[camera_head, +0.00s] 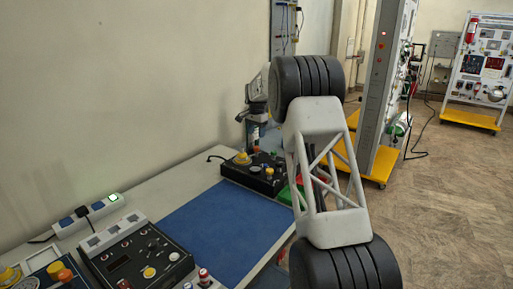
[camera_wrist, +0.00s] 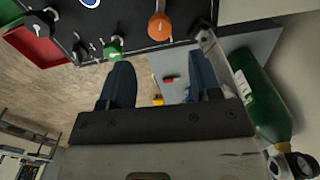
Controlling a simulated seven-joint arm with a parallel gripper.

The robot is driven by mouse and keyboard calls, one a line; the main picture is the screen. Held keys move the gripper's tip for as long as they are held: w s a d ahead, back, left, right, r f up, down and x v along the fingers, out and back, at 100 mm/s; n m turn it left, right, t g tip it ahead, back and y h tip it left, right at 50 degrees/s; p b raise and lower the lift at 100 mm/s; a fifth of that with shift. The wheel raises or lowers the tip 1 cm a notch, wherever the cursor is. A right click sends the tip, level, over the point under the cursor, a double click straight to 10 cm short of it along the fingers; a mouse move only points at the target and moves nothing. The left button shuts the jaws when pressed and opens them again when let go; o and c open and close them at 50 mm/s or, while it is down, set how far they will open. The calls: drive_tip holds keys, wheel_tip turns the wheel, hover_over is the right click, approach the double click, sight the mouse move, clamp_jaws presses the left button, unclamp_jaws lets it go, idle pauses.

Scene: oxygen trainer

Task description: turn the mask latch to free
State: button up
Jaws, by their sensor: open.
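My gripper (camera_wrist: 160,75) is open in the wrist view, its two dark fingers apart with nothing between them. A black panel (camera_wrist: 135,20) lies beyond the fingertips; it carries an orange knob (camera_wrist: 160,27), a green knob (camera_wrist: 113,47) and a black knob (camera_wrist: 82,50). The fingertips are apart from these knobs in the picture. I cannot tell which part is the mask latch or how it is turned. In the head view my own arm hides my gripper; a black control box (camera_head: 262,176) shows on the table left of the arm.
A green cylinder (camera_wrist: 258,100) with a gauge (camera_wrist: 300,166) stands close at right in the wrist view. Red (camera_wrist: 35,44) and green (camera_wrist: 28,12) trays are at upper left. In the head view, a blue mat (camera_head: 225,222) lies clear, with another control box (camera_head: 135,258) in front.

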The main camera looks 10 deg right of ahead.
sight(257, 147)
drive_tip(key=shift+f, duration=0.1)
drive_tip(key=shift+f, duration=3.8)
drive_tip(key=c, duration=0.9)
